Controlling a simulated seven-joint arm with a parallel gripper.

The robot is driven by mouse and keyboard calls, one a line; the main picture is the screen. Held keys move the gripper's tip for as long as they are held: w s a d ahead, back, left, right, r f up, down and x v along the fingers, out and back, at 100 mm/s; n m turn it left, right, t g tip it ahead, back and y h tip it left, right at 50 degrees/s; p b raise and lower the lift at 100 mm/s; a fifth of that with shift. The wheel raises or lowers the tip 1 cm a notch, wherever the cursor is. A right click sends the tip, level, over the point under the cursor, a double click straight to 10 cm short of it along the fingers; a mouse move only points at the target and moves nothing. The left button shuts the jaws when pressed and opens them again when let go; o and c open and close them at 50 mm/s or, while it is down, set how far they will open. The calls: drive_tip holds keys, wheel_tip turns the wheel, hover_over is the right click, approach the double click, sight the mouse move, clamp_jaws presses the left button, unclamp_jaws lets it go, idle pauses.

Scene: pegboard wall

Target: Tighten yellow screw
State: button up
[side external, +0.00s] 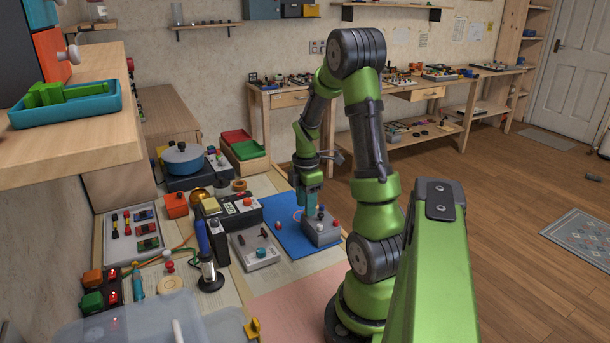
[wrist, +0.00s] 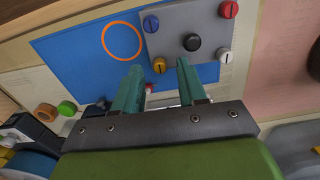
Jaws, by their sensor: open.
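The yellow screw (wrist: 159,65) sits at a corner of a grey block (wrist: 190,20). In the wrist view it appears close to the gap between my fingertips, nearer the left one. My gripper (wrist: 160,74) is open, with its teal fingers apart and nothing held between them. In the side view my gripper (side external: 307,204) points down over the grey block (side external: 323,234); the yellow screw cannot be made out there. How far the fingertips are above the screw is not clear.
A blue screw (wrist: 151,23), red screw (wrist: 229,9), white screw (wrist: 226,56) and black knob (wrist: 192,42) share the block. An orange ring (wrist: 122,41) lies on the blue mat (wrist: 75,55). A grey tray (side external: 256,250) and black-based screwdriver stand (side external: 209,280) are nearby.

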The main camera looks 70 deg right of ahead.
drive_tip(key=shift+f, duration=0.55)
clamp_jaws()
